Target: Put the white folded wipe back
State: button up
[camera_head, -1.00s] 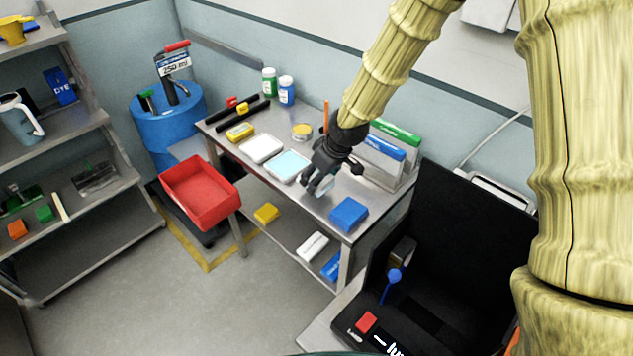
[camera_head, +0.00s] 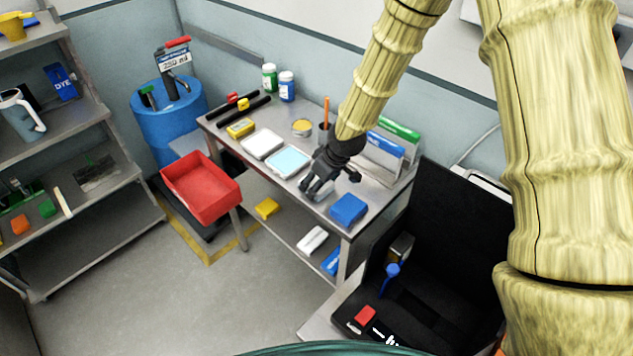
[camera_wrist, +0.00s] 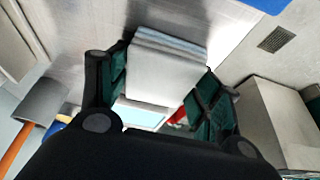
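The white folded wipe (camera_wrist: 165,72) is a layered white and pale-blue pad. In the wrist view it sits between the two dark green finger pads of my gripper (camera_wrist: 160,85), which close on its two sides. In the head view my gripper (camera_head: 318,190) points down over the right part of the metal table (camera_head: 240,160). The wipe (camera_head: 325,196) shows there only as a small pale patch, mostly hidden by the fingers. Whether it touches the table top is unclear.
The light-blue tray (camera_head: 289,160) and white tray (camera_head: 262,143) are left of my gripper. A blue block (camera_head: 348,209) lies close on its right. A red bin (camera_head: 200,187) is at the table's left front.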

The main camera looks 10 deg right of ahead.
jog(key=shift+o, duration=0.9)
jog(key=shift+r, duration=0.25)
jog(key=b+v, duration=0.2)
jog(key=v, duration=1)
jog(key=shift+b, duration=0.35)
